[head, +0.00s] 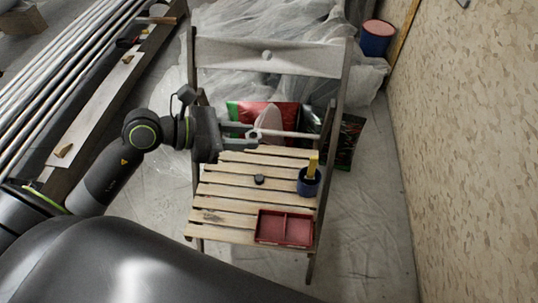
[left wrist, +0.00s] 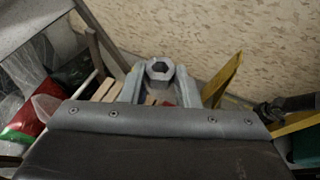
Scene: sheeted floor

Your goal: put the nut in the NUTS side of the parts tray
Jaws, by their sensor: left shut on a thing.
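The grey hex nut (left wrist: 159,70) is between the fingertips of my left gripper (left wrist: 160,84) in the left wrist view. In the head view my left gripper (head: 253,135) is shut on the nut, above the back part of the chair seat. The red parts tray (head: 285,243) lies at the front right of the seat, below and to the right of the gripper. It has two compartments that look empty; I cannot read any label for the NUTS side. My right gripper is not in view.
The wooden slatted chair (head: 228,205) carries a blue cup (head: 309,187) with a yellow thing in it and a small dark round piece (head: 259,179). The chair's backrest (head: 240,55) rises behind the gripper. A wall (head: 470,150) stands at the right.

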